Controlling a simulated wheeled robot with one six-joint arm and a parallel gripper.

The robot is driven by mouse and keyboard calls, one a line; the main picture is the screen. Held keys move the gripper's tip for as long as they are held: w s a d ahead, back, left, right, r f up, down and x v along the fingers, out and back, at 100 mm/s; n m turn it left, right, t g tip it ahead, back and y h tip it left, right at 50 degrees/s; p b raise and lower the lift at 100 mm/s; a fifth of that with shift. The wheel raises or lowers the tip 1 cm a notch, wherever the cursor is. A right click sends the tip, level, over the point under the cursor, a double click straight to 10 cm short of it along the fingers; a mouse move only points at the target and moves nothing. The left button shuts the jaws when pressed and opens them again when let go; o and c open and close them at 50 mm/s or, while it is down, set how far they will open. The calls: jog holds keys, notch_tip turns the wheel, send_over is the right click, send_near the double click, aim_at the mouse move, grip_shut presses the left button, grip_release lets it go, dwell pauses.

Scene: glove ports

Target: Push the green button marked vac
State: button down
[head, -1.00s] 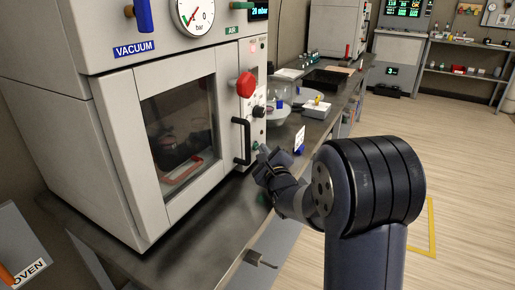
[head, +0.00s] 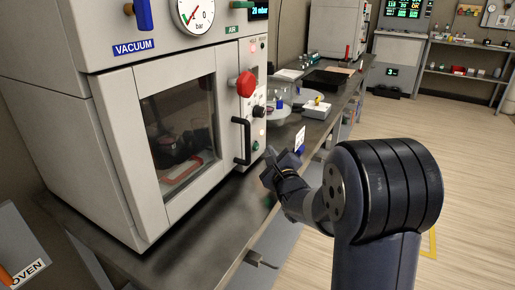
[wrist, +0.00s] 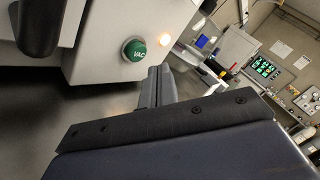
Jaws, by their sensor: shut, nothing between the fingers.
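The green button marked VAC (wrist: 135,49) sits low on the oven's front panel, in the upper left of the wrist view. In the head view the button (head: 256,146) shows small below the black knob. A small lamp (wrist: 164,39) beside it glows warm white. My gripper (head: 270,152) is shut and empty, just right of the panel's lower edge in the head view. Its fingertips (wrist: 160,73) show right of and below the button in the wrist view, with a gap between them and the button.
The black door handle (head: 241,141) stands out left of the button. A red knob (head: 246,84) and a black knob (head: 258,111) are above. The steel bench (head: 165,250) lies below, with glassware (head: 277,112) behind on the right. Open floor is to the right.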

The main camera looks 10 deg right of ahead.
jog(key=shift+s+d, duration=0.75)
jog(key=shift+d, duration=0.3)
jog(key=shift+s+d, duration=0.75)
jog(key=shift+d, duration=0.25)
